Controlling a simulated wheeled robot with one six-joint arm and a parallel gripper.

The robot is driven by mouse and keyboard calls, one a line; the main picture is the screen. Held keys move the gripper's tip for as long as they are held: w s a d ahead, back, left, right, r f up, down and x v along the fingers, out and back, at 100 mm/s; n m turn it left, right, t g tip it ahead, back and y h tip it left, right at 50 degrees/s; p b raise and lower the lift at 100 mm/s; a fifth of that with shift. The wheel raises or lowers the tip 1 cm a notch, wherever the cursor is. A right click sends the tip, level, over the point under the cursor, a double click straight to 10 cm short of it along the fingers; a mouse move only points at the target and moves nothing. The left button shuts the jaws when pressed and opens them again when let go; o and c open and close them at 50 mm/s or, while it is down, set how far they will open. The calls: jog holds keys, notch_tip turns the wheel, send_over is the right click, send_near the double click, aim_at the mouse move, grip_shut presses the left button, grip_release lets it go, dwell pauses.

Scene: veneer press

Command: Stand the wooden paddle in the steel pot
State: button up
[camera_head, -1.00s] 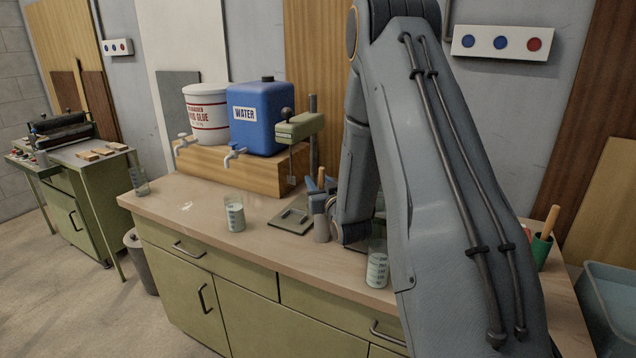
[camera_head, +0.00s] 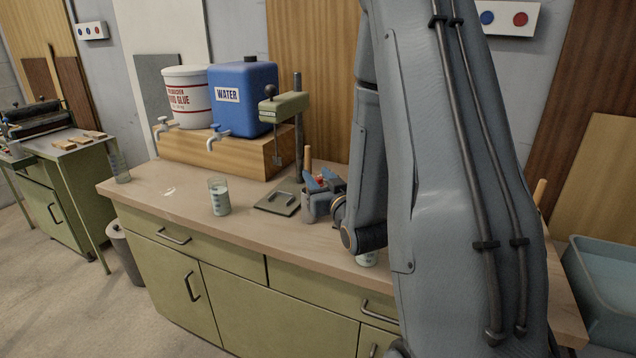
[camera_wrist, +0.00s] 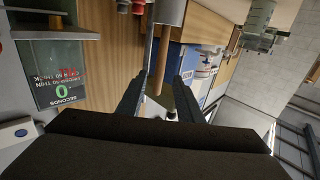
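The wooden paddle (camera_head: 307,161) shows as a slim wooden handle, upright above the grey steel pot (camera_head: 309,208) on the bench. Its lower part is hidden, so I cannot tell in the head view how deep it sits. In the wrist view the paddle (camera_wrist: 158,84) appears beyond the gap between my fingers, and part of the steel pot (camera_wrist: 171,11) is at the top edge. My gripper (camera_head: 322,182) is close beside the handle, above the pot. In the wrist view my gripper's fingers (camera_wrist: 161,80) are apart, with no clear contact on the handle.
The glue bucket (camera_head: 187,98) and blue water container (camera_head: 243,100) stand on a wooden block. Another wooden handle (camera_head: 539,191) is at right, and a blue-grey tub (camera_head: 600,285).

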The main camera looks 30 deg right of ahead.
jog(key=s+a+f+n+g+y, duration=0.1)
jog(key=s+a+f+g+y, duration=0.1)
jog(key=s+a+f+g, duration=0.85)
jog(key=s+a+r+g, duration=0.2)
jog(key=s+a+g, duration=0.4)
jog(key=s, duration=0.6)
jog(key=shift+s, duration=0.35)
jog(key=shift+r, duration=0.1)
